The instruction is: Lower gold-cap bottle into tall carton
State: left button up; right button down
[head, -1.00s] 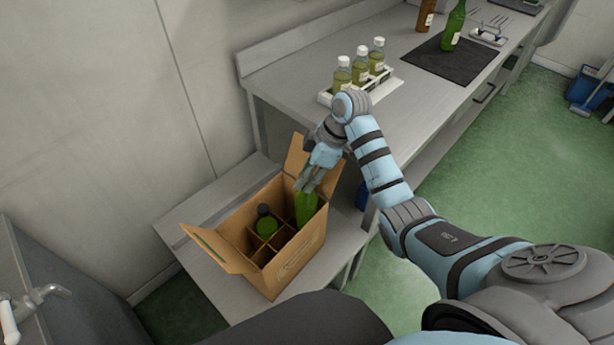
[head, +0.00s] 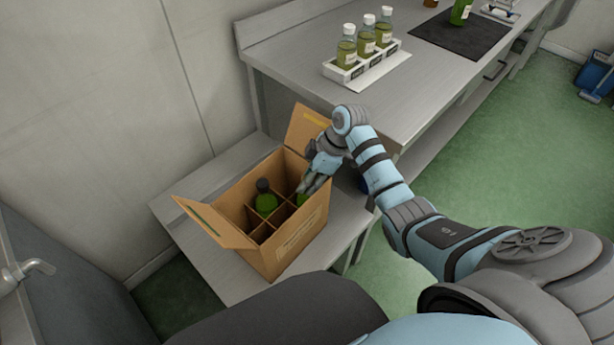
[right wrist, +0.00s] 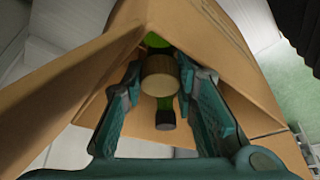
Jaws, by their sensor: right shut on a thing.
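The tall carton (head: 300,240) stands open on a low metal bench, its flaps spread and its inside split by dividers. My right gripper (head: 304,187) reaches into its right part and is shut on the gold-cap bottle (head: 301,200), of which only a little green shows in the head view. In the right wrist view the gold cap (right wrist: 160,75) sits between the two fingers (right wrist: 160,92). A green bottle with a dark cap (head: 265,200) stands in another compartment of the carton. The gold-cap bottle's base is hidden. My left gripper is not in view.
A white rack (head: 345,74) with three pale-capped bottles stands on the higher metal counter (head: 410,90) behind. A dark mat (head: 460,38) there bears a green bottle (head: 461,12). A tap (head: 36,267) is at the far left. The low bench (head: 195,205) is bare left of the carton.

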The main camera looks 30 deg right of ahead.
jog(key=shift+r, duration=0.1)
jog(key=c, duration=1.3)
grip_release()
jog(key=shift+o, duration=0.5)
jog(key=shift+s, duration=0.1)
jog(key=v, duration=1.2)
